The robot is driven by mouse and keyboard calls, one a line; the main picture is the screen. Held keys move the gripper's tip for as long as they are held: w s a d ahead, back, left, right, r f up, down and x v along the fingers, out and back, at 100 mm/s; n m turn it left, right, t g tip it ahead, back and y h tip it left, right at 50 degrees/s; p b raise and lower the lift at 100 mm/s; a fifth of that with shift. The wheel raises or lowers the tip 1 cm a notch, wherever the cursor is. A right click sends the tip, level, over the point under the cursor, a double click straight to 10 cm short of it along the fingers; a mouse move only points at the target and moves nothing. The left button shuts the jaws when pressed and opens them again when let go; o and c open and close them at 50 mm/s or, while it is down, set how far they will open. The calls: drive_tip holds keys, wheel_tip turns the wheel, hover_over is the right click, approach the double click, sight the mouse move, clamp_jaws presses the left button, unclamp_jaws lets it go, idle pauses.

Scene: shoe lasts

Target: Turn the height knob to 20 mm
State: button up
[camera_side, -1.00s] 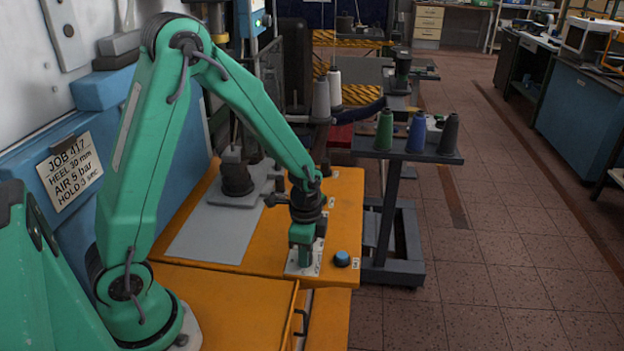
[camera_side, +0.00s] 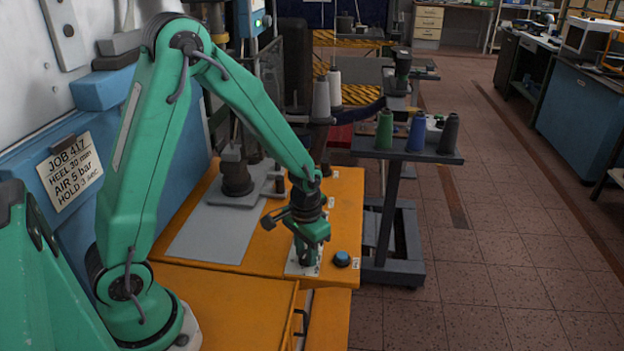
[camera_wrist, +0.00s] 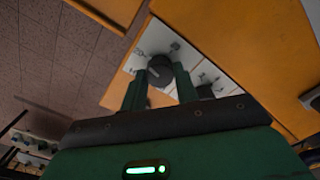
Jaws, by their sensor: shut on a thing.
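A dark round knob (camera_wrist: 160,69) on a white plate (camera_wrist: 142,42) shows between my fingertips in the wrist view. My gripper (camera_side: 306,258) is shut on this knob, with the fingers pointing down at the plate (camera_side: 292,268) in the side view. The marks around the knob are too small to read, so its setting cannot be told. A second dark knob (camera_wrist: 205,92) is beside the right finger, partly hidden. In the side view the gripper hides the held knob.
A blue button (camera_side: 342,259) is on the orange bench (camera_side: 345,215), close right of the gripper. A clamp-like fixture (camera_side: 236,172) stands on a grey plate behind. A card (camera_side: 69,172) reads JOB 417, HEEL 30 mm, AIR 5 bar. A thread-cone stand (camera_side: 438,155) is at the right.

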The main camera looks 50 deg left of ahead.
sight(306, 254)
drive_tip(key=shift+n, duration=1.1)
drive_tip(key=o, duration=1)
drive_tip(key=shift+r, duration=0.2)
wheel_tip(306, 254, up, 6)
drive_tip(key=shift+r, duration=0.75)
